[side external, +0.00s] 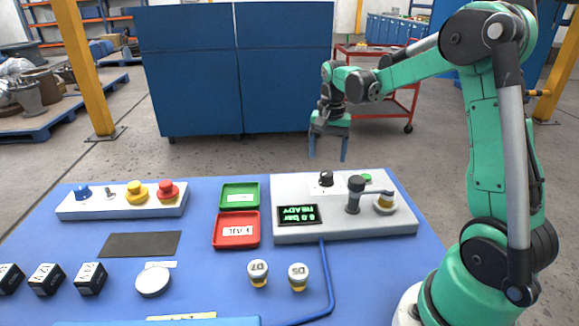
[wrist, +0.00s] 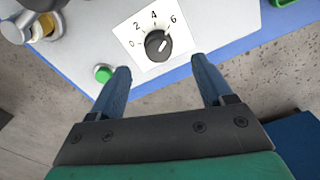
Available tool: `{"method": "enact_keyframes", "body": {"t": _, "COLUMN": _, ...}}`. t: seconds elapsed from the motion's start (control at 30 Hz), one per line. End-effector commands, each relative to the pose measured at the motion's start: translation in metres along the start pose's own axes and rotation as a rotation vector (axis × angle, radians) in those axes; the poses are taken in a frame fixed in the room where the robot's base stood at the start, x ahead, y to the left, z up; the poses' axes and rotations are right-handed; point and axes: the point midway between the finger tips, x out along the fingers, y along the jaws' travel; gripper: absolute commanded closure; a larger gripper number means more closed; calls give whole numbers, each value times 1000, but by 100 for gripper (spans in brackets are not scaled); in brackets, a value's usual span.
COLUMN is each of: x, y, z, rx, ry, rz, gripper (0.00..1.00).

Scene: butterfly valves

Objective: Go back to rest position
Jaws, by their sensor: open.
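My gripper (side external: 328,150) hangs from my raised green arm, above the far edge of the test console (side external: 340,234) in the side external view. Its two blue fingers are apart, with nothing between them. In the wrist view the gripper (wrist: 162,82) is open and points toward the console's far edge. The black knob (wrist: 158,45) on its 0-to-6 dial plate lies just beyond the fingertips, and the green button (wrist: 103,74) is near the left finger. The knob (side external: 326,178) and green button (side external: 366,178) also show in the side external view.
The console bears a black-handled lever valve (side external: 354,194) and a display (side external: 299,214) reading READY. Green (side external: 240,195) and red (side external: 236,230) trays sit to its left. Two small round parts, D7 (side external: 258,273) and D5 (side external: 298,277), stand in front. A button box (side external: 122,202) is at far left.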

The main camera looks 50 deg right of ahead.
Motion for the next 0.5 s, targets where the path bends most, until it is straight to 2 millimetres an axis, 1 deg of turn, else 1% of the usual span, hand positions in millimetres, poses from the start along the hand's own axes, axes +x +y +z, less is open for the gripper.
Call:
{"method": "enact_keyframes", "body": {"t": 0.07, "x": -8, "y": -5, "z": 11, "rx": -58, "ry": 24, "rz": -17, "gripper": 27}}
{"method": "enact_keyframes", "body": {"t": 0.17, "x": -24, "y": -14, "z": 34, "rx": -186, "ry": 81, "rz": -57, "gripper": 27}}
{"method": "enact_keyframes", "body": {"t": 0.3, "x": -44, "y": -24, "z": 78, "rx": -422, "ry": 190, "rz": -130, "gripper": 27}}
{"method": "enact_keyframes", "body": {"t": 0.4, "x": -52, "y": -26, "z": 109, "rx": -590, "ry": 273, "rz": -184, "gripper": 27}}
{"method": "enact_keyframes", "body": {"t": 0.5, "x": -56, "y": -26, "z": 138, "rx": -751, "ry": 356, "rz": -235, "gripper": 27}}
